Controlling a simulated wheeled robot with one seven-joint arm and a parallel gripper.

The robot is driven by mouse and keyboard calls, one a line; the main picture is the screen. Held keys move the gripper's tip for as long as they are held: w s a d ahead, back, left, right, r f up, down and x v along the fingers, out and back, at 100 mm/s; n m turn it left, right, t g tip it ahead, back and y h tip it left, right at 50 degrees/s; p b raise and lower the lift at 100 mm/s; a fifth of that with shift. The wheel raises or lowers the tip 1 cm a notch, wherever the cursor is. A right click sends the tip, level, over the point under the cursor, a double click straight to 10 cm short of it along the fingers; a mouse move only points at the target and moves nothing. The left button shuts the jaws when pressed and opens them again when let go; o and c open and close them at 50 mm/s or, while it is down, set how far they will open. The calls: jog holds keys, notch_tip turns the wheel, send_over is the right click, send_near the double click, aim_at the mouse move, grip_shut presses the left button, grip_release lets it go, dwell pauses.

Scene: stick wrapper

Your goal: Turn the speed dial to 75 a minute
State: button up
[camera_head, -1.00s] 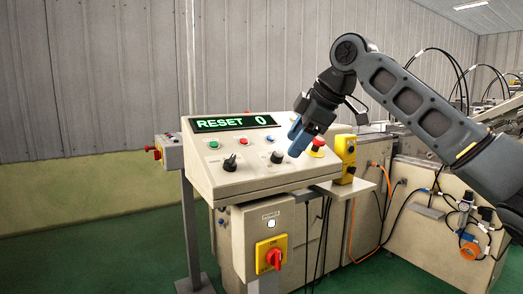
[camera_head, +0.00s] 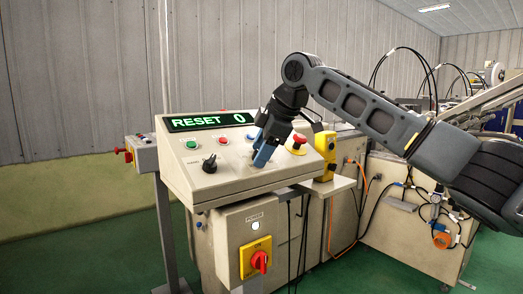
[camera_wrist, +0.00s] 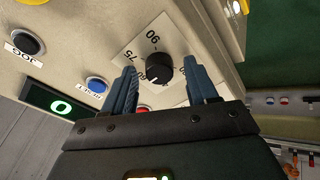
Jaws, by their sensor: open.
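The speed dial (camera_wrist: 159,68) is a black round knob on a pale scale plate, with 90, 75 and 60 readable around it in the wrist view. Its exact pointer setting is hard to read. My gripper (camera_wrist: 168,84) is open, with one blue finger on each side of the dial and slightly short of it; I cannot tell if either touches. In the head view my gripper (camera_head: 260,157) is low over the right part of the sloped control panel (camera_head: 235,183) and hides the dial. The display (camera_head: 208,121) reads RESET 0.
A black selector knob (camera_head: 209,163), green button (camera_head: 191,144) and red button (camera_head: 223,140) sit left of my gripper. A red emergency stop (camera_head: 297,142) is close on the right, beside a yellow box (camera_head: 325,146). A yellow-and-red power switch (camera_head: 257,260) is below.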

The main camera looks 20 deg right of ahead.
jog(key=shift+c, duration=0.5)
jog(key=c, duration=0.9)
jog(key=shift+c, duration=0.2)
jog(key=shift+m+p, duration=0.3)
jog(key=shift+p, duration=0.05)
jog(key=m+p, duration=0.2)
jog(key=p, duration=0.1)
jog(key=shift+r, duration=0.15)
jog(key=m+p, duration=0.4)
jog(key=shift+t, duration=0.4)
jog(key=m+p, duration=0.4)
jog(key=p, duration=0.1)
jog(key=shift+m+h, duration=0.3)
jog(key=shift+h, duration=0.1)
jog(key=shift+f+m+p, duration=0.2)
jog(key=shift+m+p, duration=0.3)
jog(key=shift+p, duration=0.05)
jog(key=shift+f, duration=0.1)
